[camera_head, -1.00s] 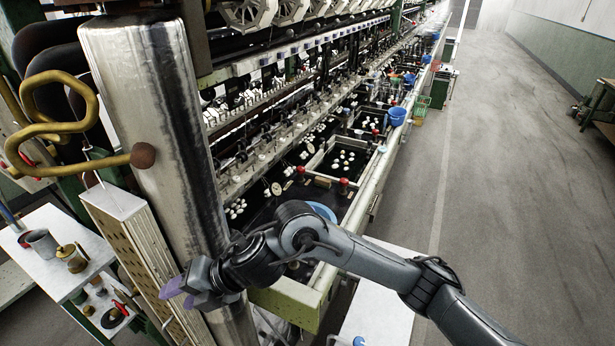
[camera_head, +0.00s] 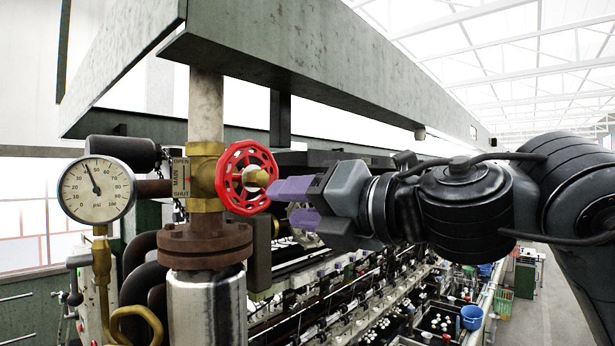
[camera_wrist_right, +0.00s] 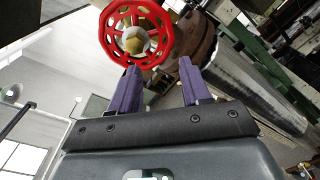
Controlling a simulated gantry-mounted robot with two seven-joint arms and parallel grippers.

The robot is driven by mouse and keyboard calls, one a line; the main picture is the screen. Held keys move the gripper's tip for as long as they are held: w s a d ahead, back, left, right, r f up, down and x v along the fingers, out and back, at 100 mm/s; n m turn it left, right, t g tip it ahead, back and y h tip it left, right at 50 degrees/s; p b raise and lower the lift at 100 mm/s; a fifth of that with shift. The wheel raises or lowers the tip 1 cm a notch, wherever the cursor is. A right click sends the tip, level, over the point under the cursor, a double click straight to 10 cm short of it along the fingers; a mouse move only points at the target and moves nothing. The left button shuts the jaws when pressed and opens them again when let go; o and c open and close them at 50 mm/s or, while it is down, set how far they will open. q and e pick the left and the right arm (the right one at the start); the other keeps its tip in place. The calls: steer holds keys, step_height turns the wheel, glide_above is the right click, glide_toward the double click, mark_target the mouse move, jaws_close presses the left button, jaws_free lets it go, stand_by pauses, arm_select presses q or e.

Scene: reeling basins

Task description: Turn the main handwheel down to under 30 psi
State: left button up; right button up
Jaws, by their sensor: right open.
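The red main handwheel (camera_head: 236,159) stands on the brass valve at the pipe, beside a MAIN plate marked OPEN and SHUT (camera_head: 180,177). A round psi gauge (camera_head: 97,190) is left of it; its needle points up and slightly left, at about the middle of the scale, though the digits are small. My right gripper (camera_head: 284,204), with purple fingers, is open and empty at the right of the wheel, pointing at its face. In the right wrist view the wheel (camera_wrist_right: 121,18) lies just beyond the spread fingertips (camera_wrist_right: 158,70). I cannot tell whether they touch it. My left gripper is not visible.
A rusty flange (camera_head: 205,243) and shiny steel column (camera_head: 207,305) stand below the valve. A green-grey beam (camera_head: 290,45) runs overhead. A bent brass pipe (camera_head: 135,320) is below the gauge. The reeling basins with a blue bucket (camera_head: 472,317) stretch back at lower right.

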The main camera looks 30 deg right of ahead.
mark_target(264, 178)
steer(key=shift+t, duration=0.4)
steer(key=w+a+r+p, duration=0.2)
steer(key=w+r, duration=0.1)
steer(key=shift+w+r, duration=0.1)
steer(key=shift+r, duration=0.1)
steer(key=shift+p+x, duration=0.3)
steer(key=shift+x, duration=0.45)
steer(key=shift+f, duration=0.1)
